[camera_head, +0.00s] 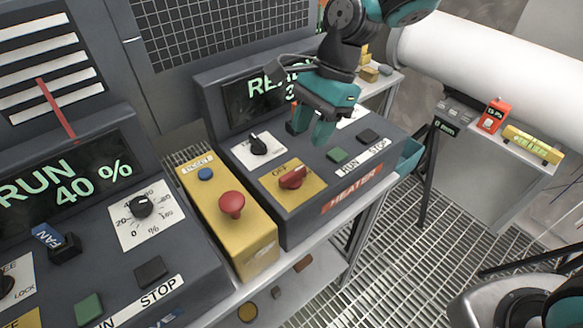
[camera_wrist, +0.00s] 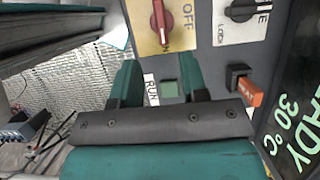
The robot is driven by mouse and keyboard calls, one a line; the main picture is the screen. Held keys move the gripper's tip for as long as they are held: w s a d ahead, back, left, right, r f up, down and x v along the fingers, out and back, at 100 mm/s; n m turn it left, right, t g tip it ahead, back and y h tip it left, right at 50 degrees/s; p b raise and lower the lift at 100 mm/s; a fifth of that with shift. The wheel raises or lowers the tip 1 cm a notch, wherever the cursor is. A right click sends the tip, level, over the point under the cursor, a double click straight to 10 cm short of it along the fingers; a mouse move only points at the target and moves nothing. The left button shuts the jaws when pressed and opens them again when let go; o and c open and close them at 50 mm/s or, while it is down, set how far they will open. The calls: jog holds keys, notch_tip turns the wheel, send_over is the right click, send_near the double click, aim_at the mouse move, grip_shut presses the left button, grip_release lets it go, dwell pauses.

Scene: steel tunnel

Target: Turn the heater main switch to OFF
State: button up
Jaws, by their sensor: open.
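The heater main switch is a red rotary knob (camera_head: 293,178) on a yellow plate on the heater panel. OFF is printed beside it.
A yellow box with a red mushroom button (camera_head: 232,205) stands left of the panel. A black selector (camera_head: 258,144), the RUN button (camera_head: 337,155) and a dark STOP button (camera_head: 369,135) are near.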

aim_at(293, 172)
jog(key=p+x, duration=0.1)
jog(key=x, duration=0.8)
jog(key=shift+s+a+f+p, duration=0.1)
jog(key=shift+a+f+p, duration=0.05)
jog(key=shift+f+p, duration=0.2)
grip_shut()
